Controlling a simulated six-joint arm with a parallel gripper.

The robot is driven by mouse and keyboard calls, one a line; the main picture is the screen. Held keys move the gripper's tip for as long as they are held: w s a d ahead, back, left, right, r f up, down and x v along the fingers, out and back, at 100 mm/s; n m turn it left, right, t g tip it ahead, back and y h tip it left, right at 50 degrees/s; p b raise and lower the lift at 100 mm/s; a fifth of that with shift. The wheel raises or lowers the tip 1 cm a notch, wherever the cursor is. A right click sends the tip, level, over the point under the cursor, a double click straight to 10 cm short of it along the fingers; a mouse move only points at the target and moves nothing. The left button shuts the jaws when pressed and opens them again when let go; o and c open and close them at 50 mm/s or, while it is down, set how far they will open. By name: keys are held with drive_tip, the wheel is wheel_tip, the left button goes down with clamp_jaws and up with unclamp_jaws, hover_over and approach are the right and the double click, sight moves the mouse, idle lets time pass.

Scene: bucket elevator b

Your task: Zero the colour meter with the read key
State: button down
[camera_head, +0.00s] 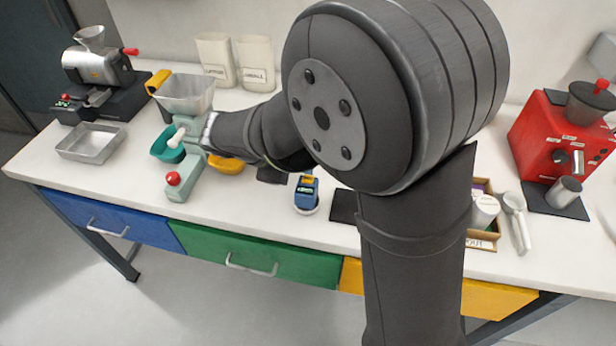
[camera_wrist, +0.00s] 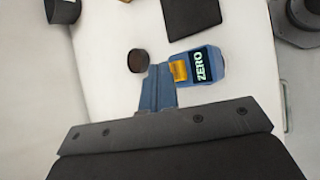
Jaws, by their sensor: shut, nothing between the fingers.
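The colour meter (camera_head: 306,192) is a small blue handheld unit on the white worktop, in the middle of the head view. In the wrist view the meter (camera_wrist: 209,68) shows a dark screen reading ZERO and a yellow-orange key (camera_wrist: 179,71). My gripper (camera_wrist: 160,72) is shut and empty, its blue fingers close together with their tips right beside the key. I cannot tell whether they touch it. In the head view my arm hides the gripper. A small dark round piece (camera_wrist: 138,60) lies on the worktop left of the fingertips.
A pale green machine (camera_head: 183,180) with a red knob and a metal tray (camera_head: 91,142) stand to the left. A red machine (camera_head: 560,140) and a wooden box (camera_head: 483,241) are to the right. A dark mat (camera_wrist: 191,17) lies beyond the meter.

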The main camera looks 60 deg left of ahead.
drive_tip(key=shift+f, duration=0.1)
drive_tip(key=shift+f, duration=0.35)
drive_tip(key=shift+f, duration=0.4)
idle(1.0)
drive_tip(key=shift+r, duration=0.85)
drive_tip(key=shift+r, duration=2.5)
drive_tip(key=shift+f, duration=0.1)
